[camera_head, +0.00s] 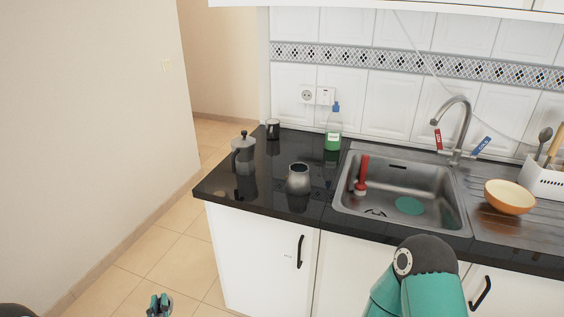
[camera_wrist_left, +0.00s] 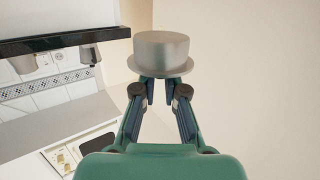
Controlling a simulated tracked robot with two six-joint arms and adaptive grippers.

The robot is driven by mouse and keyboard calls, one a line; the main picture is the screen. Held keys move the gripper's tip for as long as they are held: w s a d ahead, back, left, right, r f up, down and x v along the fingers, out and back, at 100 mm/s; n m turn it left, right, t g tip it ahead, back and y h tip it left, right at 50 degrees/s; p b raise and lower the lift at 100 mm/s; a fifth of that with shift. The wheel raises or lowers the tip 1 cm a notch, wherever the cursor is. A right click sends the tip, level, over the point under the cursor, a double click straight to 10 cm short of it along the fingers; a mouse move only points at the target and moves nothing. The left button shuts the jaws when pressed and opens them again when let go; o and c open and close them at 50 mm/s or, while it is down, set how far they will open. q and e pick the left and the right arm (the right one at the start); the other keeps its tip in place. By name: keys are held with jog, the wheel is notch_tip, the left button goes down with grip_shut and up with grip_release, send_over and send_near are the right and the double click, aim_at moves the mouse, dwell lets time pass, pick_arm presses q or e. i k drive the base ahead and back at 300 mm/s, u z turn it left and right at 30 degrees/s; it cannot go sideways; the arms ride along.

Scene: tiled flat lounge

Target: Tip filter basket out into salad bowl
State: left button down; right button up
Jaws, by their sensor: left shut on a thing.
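The filter basket (camera_wrist_left: 161,52) is a small pale metal cup with a wider rim, seen in the left wrist view. My left gripper (camera_wrist_left: 159,84) is shut on it at the rim. In the head view my left gripper (camera_head: 160,305) is at the bottom edge, in front of and lower than the counter; the basket is hard to make out there. The basket's contents are not visible. An orange bowl (camera_head: 510,197), likely the salad bowl, sits on the draining board right of the sink, far from the left gripper. My right gripper is out of view.
A moka pot top (camera_head: 243,152), its metal base (camera_head: 298,180), a dark mug (camera_head: 272,129) and a green soap bottle (camera_head: 333,133) stand on the black counter. The sink (camera_head: 385,205) holds a red-handled brush (camera_head: 361,177). My right arm crosses the counter front. Tiled floor at left is clear.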

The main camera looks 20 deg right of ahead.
aim_at(505, 196)
jog(key=u, duration=0.75)
jog(key=i, duration=0.1)
jog(key=z, duration=1.55)
